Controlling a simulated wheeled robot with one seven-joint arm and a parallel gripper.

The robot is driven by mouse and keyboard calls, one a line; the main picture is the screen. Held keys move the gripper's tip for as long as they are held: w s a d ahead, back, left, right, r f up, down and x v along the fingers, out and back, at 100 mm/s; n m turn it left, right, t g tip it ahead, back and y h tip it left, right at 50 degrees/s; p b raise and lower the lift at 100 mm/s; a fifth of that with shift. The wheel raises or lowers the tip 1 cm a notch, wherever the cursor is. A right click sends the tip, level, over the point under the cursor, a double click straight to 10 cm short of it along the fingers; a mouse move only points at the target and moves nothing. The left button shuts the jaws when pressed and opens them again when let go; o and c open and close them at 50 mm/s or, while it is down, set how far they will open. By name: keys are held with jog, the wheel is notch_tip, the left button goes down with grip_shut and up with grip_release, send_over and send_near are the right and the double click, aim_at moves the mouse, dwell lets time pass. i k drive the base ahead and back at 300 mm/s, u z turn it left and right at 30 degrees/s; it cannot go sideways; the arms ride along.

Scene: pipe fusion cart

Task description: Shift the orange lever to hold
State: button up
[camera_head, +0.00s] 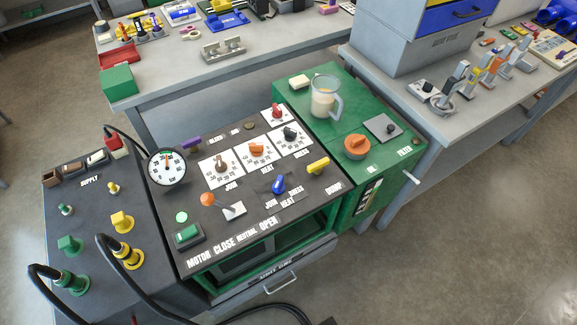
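The orange lever (207,198) stands on the black top of the cart's control panel, near its front left. Its orange knob leans to the left over a pale slotted plate (236,211). White lettering reading CLOSE, NEUTRAL and OPEN runs along the panel edge in front of it. I cannot make out a "hold" mark beside this lever. My gripper is not in view.
A green button box (188,236) sits left of the lever, and a blue lever (278,185) to its right. A round gauge (167,168) rises behind. Dial knobs, including an orange one (257,149), lie farther back. A clear jug (325,98) stands on the green cabinet (308,122).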

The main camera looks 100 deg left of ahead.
aim_at(207, 198)
jog(key=u, duration=5.85)
jog(key=i, duration=0.4)
jog(key=u, duration=0.15)
